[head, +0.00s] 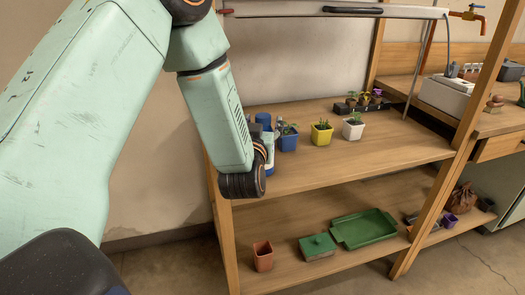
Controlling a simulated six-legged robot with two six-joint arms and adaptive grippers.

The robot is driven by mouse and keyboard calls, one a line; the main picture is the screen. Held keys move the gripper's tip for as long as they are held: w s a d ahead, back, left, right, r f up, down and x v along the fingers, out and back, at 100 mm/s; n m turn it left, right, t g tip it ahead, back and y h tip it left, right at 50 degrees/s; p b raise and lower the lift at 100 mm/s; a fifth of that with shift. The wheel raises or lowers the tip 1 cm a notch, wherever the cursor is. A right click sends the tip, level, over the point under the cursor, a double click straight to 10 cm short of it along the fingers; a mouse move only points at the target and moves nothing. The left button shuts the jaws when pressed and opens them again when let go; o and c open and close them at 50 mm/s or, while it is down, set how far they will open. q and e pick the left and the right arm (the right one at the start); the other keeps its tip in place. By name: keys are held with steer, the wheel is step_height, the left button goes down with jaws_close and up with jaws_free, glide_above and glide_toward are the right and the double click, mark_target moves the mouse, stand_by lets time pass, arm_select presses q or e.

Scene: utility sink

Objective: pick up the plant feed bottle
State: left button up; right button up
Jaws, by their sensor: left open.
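A blue-topped item (263,119), which looks like the plant feed bottle, stands upright at the left end of the upper wooden shelf. My left gripper (268,148) is at the shelf's left front corner, right by the bottle and partly hidden by my own wrist. It is open. Whether its fingers are around the bottle or only beside it I cannot tell. My right gripper is not in view.
A blue pot (288,140) with a seedling stands close to the right of the bottle. A yellow pot (321,134) and a white pot (353,129) follow. A green tray (364,230) lies on the lower shelf. The upper shelf's front right is clear.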

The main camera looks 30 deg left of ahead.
arm_select(q)
steer(key=shift+w+f, duration=0.1)
steer(key=shift+w, duration=0.25)
steer(key=shift+s, duration=0.15)
steer(key=shift+c, duration=1.3)
steer(key=shift+a, duration=0.1)
steer(key=c, duration=0.4)
jaws_close()
